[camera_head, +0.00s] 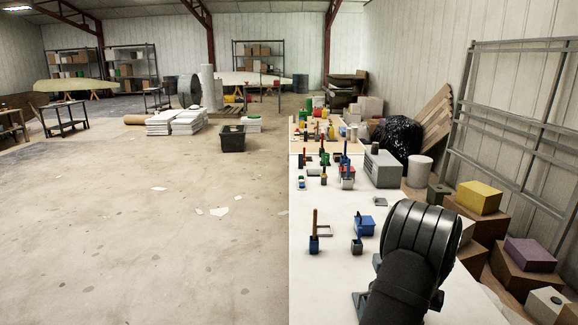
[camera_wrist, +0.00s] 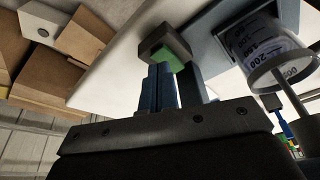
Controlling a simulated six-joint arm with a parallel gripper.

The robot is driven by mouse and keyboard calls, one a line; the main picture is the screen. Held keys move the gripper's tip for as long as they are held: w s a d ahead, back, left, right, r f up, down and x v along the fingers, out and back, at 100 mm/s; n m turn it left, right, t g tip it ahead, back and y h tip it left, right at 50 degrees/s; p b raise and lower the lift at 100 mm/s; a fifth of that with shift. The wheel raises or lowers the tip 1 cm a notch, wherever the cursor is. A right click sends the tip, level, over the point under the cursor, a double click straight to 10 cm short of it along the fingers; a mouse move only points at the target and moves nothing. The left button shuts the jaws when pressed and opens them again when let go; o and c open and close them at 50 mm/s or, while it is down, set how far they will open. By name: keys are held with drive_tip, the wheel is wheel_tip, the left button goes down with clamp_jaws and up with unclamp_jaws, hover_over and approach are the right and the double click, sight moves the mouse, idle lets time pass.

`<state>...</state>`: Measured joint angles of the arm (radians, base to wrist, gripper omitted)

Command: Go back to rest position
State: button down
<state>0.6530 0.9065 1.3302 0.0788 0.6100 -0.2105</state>
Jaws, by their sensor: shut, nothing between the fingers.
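My gripper (camera_wrist: 160,72) shows in the wrist view with its two blue-grey fingers together and nothing between them. A dark grey block with a green face (camera_wrist: 168,54) lies just beyond the fingertips; I cannot tell whether they touch it. My arm fills the lower right of the head view, over the white table (camera_head: 335,275). My gripper's fingers are not visible in the head view.
A clear measuring cup (camera_wrist: 268,48) is at the right of the wrist view. Blue containers (camera_head: 361,225) and a grey box (camera_head: 381,169) stand on the table. Cardboard boxes (camera_head: 523,262) and a metal rack (camera_head: 515,120) are right of it. The floor at left is mostly open.

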drive_tip(key=s+r, duration=0.4)
drive_tip(key=r, duration=0.4)
drive_tip(key=w+f, duration=0.1)
drive_tip(key=f, duration=0.2)
drive_tip(key=w+f, duration=0.2)
drive_tip(key=f, duration=0.1)
drive_tip(key=w+f, duration=0.2)
drive_tip(key=f, duration=0.1)
drive_tip(key=shift+f, duration=0.15)
drive_tip(key=s+a+v, duration=0.1)
drive_tip(key=v, duration=1)
drive_tip(key=shift+s, duration=0.45)
drive_tip(key=shift+f, duration=0.15)
